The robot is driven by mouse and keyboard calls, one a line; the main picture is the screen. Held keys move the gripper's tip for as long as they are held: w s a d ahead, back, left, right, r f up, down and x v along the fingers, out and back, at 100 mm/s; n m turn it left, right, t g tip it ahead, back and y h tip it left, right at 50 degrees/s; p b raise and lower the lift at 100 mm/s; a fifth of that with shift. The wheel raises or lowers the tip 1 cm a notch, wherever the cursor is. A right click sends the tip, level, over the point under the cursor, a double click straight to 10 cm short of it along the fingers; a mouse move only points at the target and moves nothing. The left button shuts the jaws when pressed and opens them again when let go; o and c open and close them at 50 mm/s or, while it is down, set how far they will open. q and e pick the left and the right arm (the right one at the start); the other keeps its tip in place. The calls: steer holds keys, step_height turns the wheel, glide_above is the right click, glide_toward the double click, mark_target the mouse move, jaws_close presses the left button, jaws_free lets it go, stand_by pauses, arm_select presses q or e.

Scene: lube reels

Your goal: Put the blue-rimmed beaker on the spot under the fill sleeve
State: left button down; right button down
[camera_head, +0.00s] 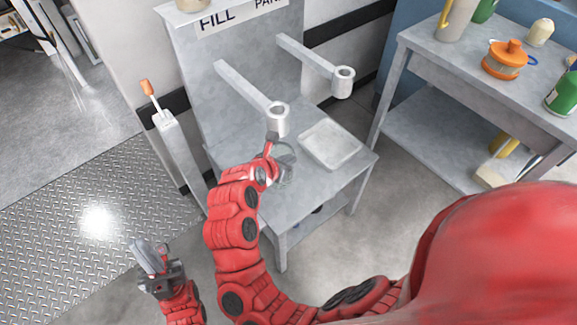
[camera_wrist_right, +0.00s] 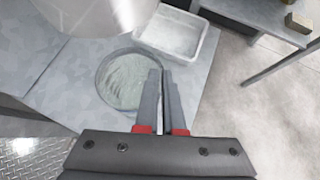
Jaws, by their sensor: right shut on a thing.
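The beaker (camera_head: 287,163) is clear and hard to make out in the head view, just below the left sleeve (camera_head: 278,119) under the FILL sign. In the right wrist view the beaker (camera_wrist_right: 128,85) shows from above as a round rim with a pale inside. My right gripper (camera_wrist_right: 162,102) is shut on the beaker's near right wall; in the head view my right gripper (camera_head: 272,150) is at the beaker's left. The sleeve's end (camera_wrist_right: 95,8) hangs close over the beaker's far left side. The spot is hidden. My left gripper (camera_head: 146,258) hangs empty at the lower left.
A shallow pale tray (camera_head: 330,144) sits on the bench (camera_head: 312,185) to the right, below a second sleeve (camera_head: 343,82). A lever with an orange handle (camera_head: 149,92) stands left. A side table (camera_head: 430,55) holds several containers. Metal floor plate (camera_head: 95,210) lies left.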

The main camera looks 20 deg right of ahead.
step_height(320, 180, down, 3)
steer(key=shift+r, duration=0.1)
steer(key=c, duration=1)
jaws_free()
